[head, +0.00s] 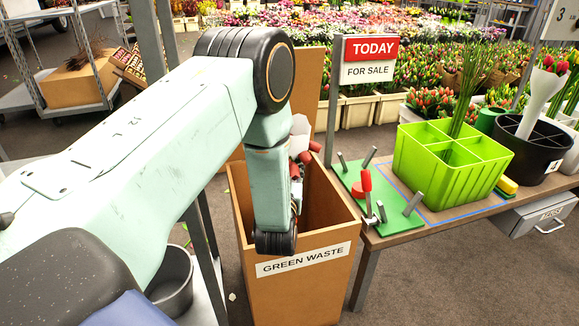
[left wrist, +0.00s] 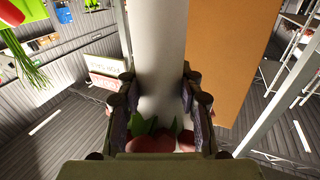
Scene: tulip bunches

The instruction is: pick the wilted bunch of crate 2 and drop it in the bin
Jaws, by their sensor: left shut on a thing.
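The brown bin (head: 300,290) labelled GREEN WASTE stands left of the table, its top open. My left gripper (head: 297,172) is over the bin's opening, partly hidden behind my own arm. In the left wrist view the left gripper (left wrist: 155,112) is shut around a bunch in a white sleeve (left wrist: 158,45), with dull red heads and green leaves (left wrist: 155,142) close to the camera. In the head view only bits of white and red show beside my wrist. I cannot tell from these frames how wilted the bunch is. My right gripper is not in view.
On the table (head: 440,234) stand a green divided crate (head: 430,165) with stems, a green board (head: 355,190) with metal posts and a red-handled tool, and a black bucket (head: 535,150). A sign post (head: 332,110) rises beside the bin. A grey bucket (head: 172,285) is at left.

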